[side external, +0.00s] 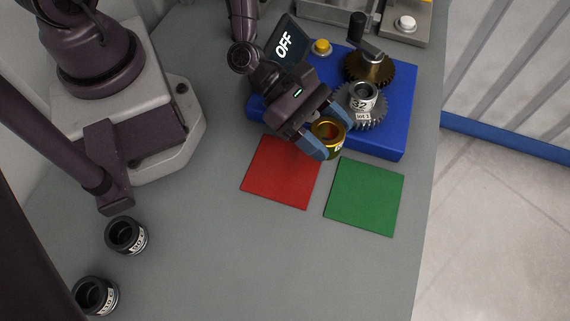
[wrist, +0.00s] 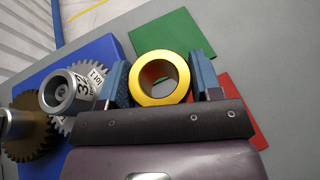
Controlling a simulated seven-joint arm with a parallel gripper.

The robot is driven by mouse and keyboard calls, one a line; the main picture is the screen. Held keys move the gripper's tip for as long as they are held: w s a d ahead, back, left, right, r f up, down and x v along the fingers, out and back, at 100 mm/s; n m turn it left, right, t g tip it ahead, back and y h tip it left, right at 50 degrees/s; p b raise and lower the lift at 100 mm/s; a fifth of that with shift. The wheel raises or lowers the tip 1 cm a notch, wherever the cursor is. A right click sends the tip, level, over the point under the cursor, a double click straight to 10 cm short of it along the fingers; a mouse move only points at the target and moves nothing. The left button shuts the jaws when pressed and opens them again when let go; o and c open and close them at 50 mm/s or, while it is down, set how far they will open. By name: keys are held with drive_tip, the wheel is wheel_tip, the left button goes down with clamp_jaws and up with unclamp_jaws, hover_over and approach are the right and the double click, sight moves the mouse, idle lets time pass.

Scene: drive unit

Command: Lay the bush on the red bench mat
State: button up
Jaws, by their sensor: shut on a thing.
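The bush is a short gold ring (side external: 328,131) with an open bore. My gripper (side external: 327,138) is shut on it, with a blue finger on each side. In the wrist view the gold bush (wrist: 160,97) sits between the two blue fingers. The red bench mat (side external: 280,174) lies flat on the grey bench, to the lower left of the bush in the side external view. The bush appears above the bench near the mat's upper right corner and the edge of the blue base; its exact height I cannot tell. The red mat (wrist: 241,115) is partly hidden behind my gripper in the wrist view.
A green mat (side external: 364,196) lies right of the red one. The blue base (side external: 395,130) carries a grey gear (side external: 372,118) with a silver collar, a bronze gear with a crank (side external: 369,68), and an OFF sign (side external: 284,44). Two black rings (side external: 126,236) (side external: 96,296) stand at lower left.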

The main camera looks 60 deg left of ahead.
sight(284, 169)
drive_tip(key=s+m+g, duration=0.1)
drive_tip(key=s, duration=0.1)
drive_tip(key=s+a+g, duration=0.1)
drive_tip(key=s, duration=0.1)
drive_tip(key=s+m+h, duration=0.1)
drive_tip(key=s, duration=0.1)
drive_tip(key=shift+s+a+f+m+g, duration=0.1)
drive_tip(key=shift+s+a+m+g, duration=0.2)
drive_tip(key=shift+a+g, duration=0.1)
drive_tip(key=shift+s+d+f, duration=0.15)
drive_tip(key=shift+s+d, duration=0.05)
drive_tip(key=shift+f, duration=2.2)
drive_tip(key=o, duration=1.2)
drive_tip(key=shift+f, duration=0.15)
drive_tip(key=shift+o, duration=0.2)
drive_tip(key=shift+v, duration=2.85)
